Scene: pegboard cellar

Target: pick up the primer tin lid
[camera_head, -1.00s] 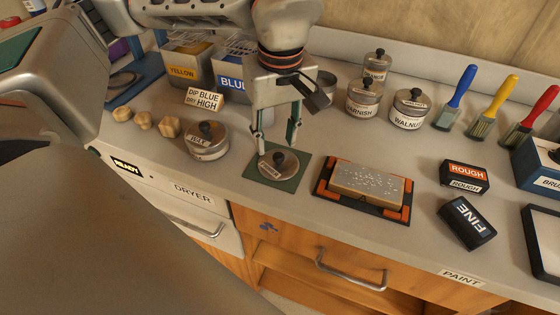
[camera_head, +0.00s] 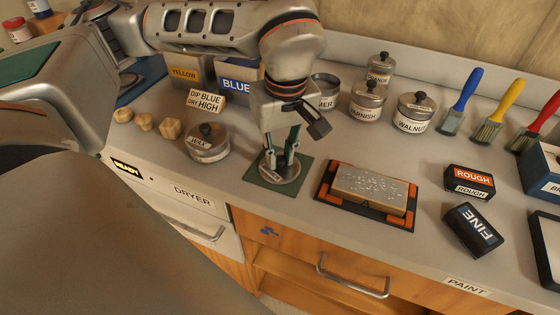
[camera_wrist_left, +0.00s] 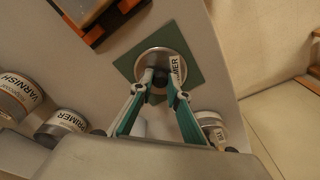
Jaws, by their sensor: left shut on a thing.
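The primer tin lid (camera_head: 282,178) is a round grey metal disc with a dark knob and a PRIMER label. It lies on a green square mat (camera_head: 259,174) near the counter's front edge. My left gripper (camera_head: 281,158) points down over the lid and is shut on its knob. In the left wrist view the lid (camera_wrist_left: 181,54) is at top centre, with the left gripper's fingertips (camera_wrist_left: 158,82) closed around the knob. The open primer tin (camera_head: 325,92) stands behind, partly hidden by the gripper. My right gripper is not in view.
A wax tin (camera_head: 208,146) stands left of the mat. A sanding block tray (camera_head: 409,213) lies to the right. Varnish (camera_head: 367,101) and walnut (camera_head: 413,113) tins stand behind. A label sign (camera_head: 206,99) and wooden pieces (camera_head: 170,128) are at the left.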

